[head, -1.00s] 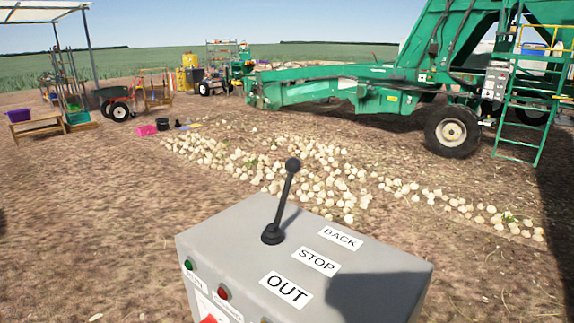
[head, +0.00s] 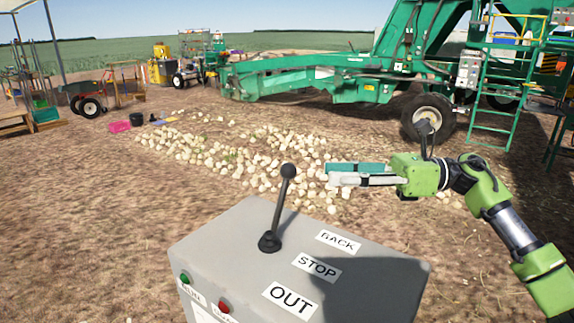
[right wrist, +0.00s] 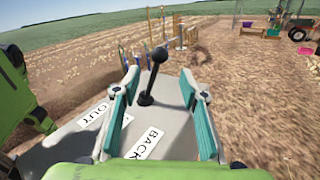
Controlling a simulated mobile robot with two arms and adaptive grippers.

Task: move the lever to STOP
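The black lever (head: 278,210) with a round knob rises from the top of a grey control box (head: 220,245). It leans away from me, toward the BACK end of the labels. The labels BACK (head: 338,242), STOP (head: 317,268) and OUT (head: 290,300) lie right of it. My right gripper (head: 328,175) is right of the knob, pointing left at it, apart from it. In the right wrist view, my right gripper (right wrist: 158,80) is open, and the lever (right wrist: 150,85) shows in the gap between its teal fingers, beyond their tips. My left gripper is not in view.
A green (head: 184,279) and a red button (head: 224,307) sit on the box's front face. Many onions (head: 240,155) lie on the ground behind it. A large green elevator machine (head: 300,80) stands at the back right. The air around the lever is clear.

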